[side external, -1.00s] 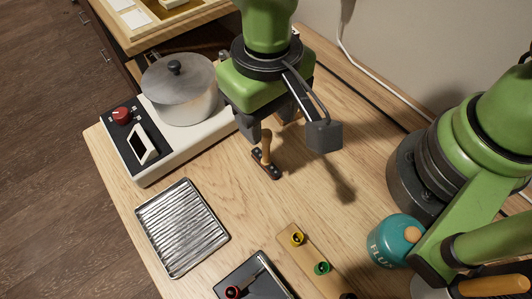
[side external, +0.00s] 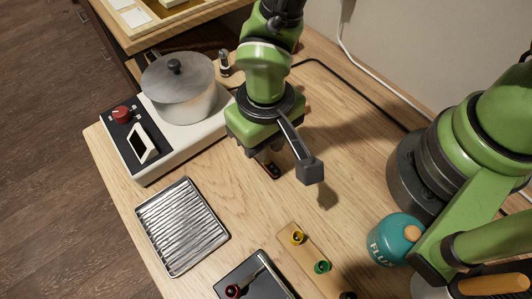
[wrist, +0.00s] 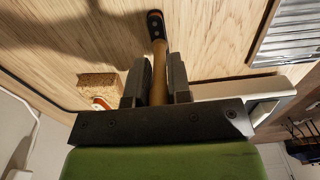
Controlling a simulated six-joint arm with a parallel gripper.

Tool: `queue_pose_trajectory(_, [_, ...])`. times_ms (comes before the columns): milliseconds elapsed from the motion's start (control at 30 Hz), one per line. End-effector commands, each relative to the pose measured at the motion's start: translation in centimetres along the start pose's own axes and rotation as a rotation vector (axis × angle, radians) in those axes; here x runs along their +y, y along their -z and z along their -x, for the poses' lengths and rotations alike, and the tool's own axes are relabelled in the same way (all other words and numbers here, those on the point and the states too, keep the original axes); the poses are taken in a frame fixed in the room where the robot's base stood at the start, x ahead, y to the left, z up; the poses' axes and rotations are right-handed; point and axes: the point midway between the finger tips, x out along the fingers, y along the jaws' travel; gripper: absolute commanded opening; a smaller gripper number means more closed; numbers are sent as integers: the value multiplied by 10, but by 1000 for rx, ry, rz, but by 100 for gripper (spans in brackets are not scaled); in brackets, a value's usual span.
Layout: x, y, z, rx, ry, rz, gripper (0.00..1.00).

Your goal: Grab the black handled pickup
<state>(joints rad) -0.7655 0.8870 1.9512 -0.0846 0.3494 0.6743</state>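The pickup has a dark, flat base and an upright tan wooden handle. In the side view only part of its base (side external: 273,169) shows below my gripper (side external: 262,158), and the handle is mostly hidden. In the wrist view the handle (wrist: 159,66) stands between the two fingers of my gripper (wrist: 157,76), with the dark base (wrist: 155,24) beyond the fingertips. The fingers are apart, with a narrow gap beside the handle on the left. On the right, I cannot tell whether the finger touches it.
A hot plate (side external: 151,161) with a lidded metal pot (side external: 186,98) stands at left. A ribbed metal tray (side external: 182,227), a dark tray (side external: 277,284) with a tool, a wooden strip (side external: 307,257) with coloured pieces and a teal flux jar (side external: 391,243) lie around. Bare tabletop surrounds the pickup.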

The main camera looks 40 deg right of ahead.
Motion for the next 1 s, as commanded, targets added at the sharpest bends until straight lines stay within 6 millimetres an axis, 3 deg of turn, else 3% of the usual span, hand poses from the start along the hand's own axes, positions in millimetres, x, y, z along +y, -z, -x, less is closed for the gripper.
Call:
queue_pose_trajectory(67, [0,0,0,0,0,0,0])
queue_pose_trajectory(467, [0,0,6,1,1,0,0])
queue_pose_trajectory(633, [0,0,26,3,3,0,0])
queue_pose_trajectory(1000, [-3,1,92,3,2,2,0])
